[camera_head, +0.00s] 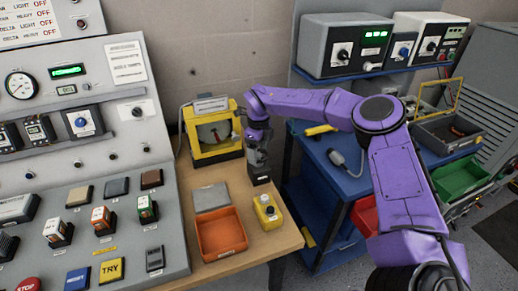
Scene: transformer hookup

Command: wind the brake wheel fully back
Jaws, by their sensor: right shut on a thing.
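My right gripper (260,176) points down just right of this unit, above the table's right side. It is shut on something. Its dark lower end hides what it holds, and I cannot tell whether it touches the wheel. My left gripper is not in view.
A small yellow container (268,212) with a pale top stands below my right gripper. An orange tray (221,235) and a grey plate (211,197) lie left of it. A control panel (75,160) fills the left. A blue bench (330,160) stands right.

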